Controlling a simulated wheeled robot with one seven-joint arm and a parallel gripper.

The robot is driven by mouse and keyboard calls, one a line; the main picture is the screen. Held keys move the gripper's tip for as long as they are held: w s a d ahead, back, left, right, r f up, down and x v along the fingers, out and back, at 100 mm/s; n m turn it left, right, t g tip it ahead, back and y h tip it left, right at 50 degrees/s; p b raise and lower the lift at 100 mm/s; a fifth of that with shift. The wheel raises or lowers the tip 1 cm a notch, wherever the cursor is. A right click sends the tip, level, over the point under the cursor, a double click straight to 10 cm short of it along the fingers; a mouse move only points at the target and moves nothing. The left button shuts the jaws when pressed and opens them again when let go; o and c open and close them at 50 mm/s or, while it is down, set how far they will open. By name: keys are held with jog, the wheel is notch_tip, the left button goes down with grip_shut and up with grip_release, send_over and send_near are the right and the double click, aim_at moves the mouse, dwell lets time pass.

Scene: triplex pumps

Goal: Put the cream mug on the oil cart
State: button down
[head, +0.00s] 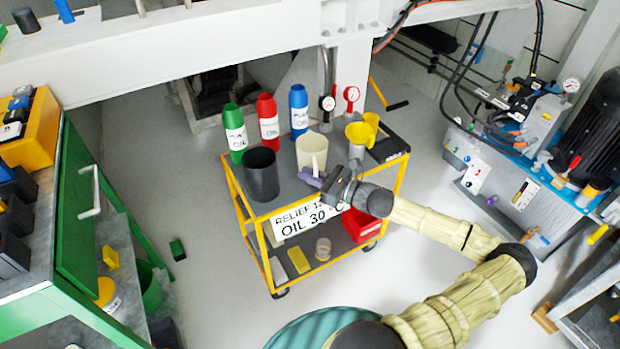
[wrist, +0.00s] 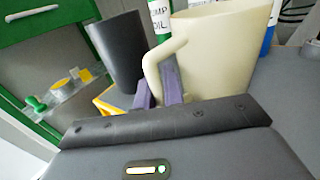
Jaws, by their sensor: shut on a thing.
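The cream mug (head: 306,146) is upright over the top shelf of the yellow-framed oil cart (head: 285,190). I cannot tell whether its base touches the shelf. My gripper (head: 313,180) reaches in from the right, and its purple fingers are shut on the mug's handle. In the wrist view the cream mug (wrist: 222,50) fills the upper right, with its handle running down between the fingers of my gripper (wrist: 160,88). The fingers and gripper body hide part of the mug's lower side.
A dark grey cup (head: 261,175) stands left of the mug. Green (head: 235,130), red (head: 267,118) and blue (head: 299,110) bottles stand behind, and a yellow funnel-like container (head: 360,135) to the right. A red bin (head: 360,225) is on the lower shelf.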

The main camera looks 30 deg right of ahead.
jog(key=shift+a+f, duration=0.1)
jog(key=c, duration=1.5)
grip_release()
jog(key=shift+s+d, duration=0.3)
jog(key=p+v, duration=0.2)
jog(key=v, duration=0.9)
jog(key=shift+p, duration=0.4)
jog(key=shift+s, duration=0.1)
